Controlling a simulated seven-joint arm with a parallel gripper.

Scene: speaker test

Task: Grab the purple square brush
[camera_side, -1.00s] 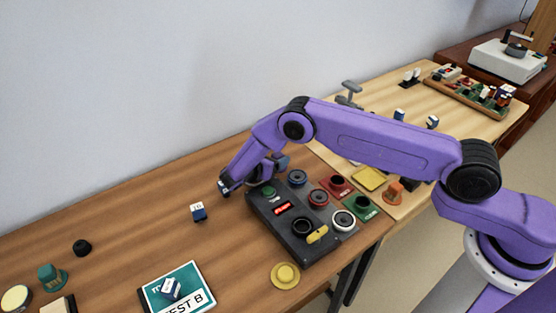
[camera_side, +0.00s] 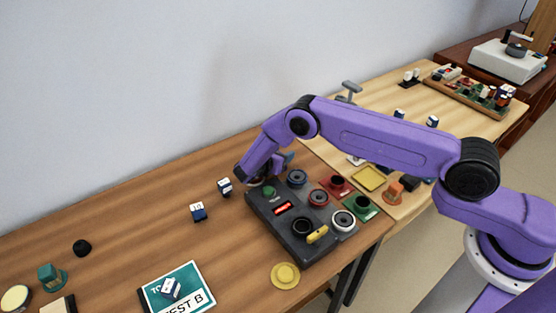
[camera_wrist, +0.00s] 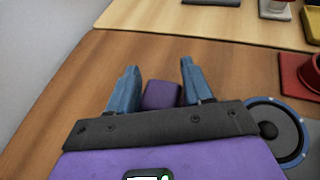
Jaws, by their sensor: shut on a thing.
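The purple square brush (camera_wrist: 162,95) shows in the wrist view as a small purple block between the two blue-grey fingers of my gripper (camera_wrist: 160,88). My gripper is shut on it. The brush sits closer to the left finger, and its lower part is hidden behind the dark gripper body. In the side view the gripper is mostly hidden behind my purple wrist, at the back left of the dark control box, and I cannot make out the brush there.
The dark control box (camera_side: 272,228) with dials stands beside my wrist. Small white-and-navy blocks (camera_side: 225,186) (camera_side: 198,211) lie to its left. A red block (camera_wrist: 298,75) and a blue-rimmed dial (camera_wrist: 262,112) are right of the fingers. The table's left middle is mostly clear.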

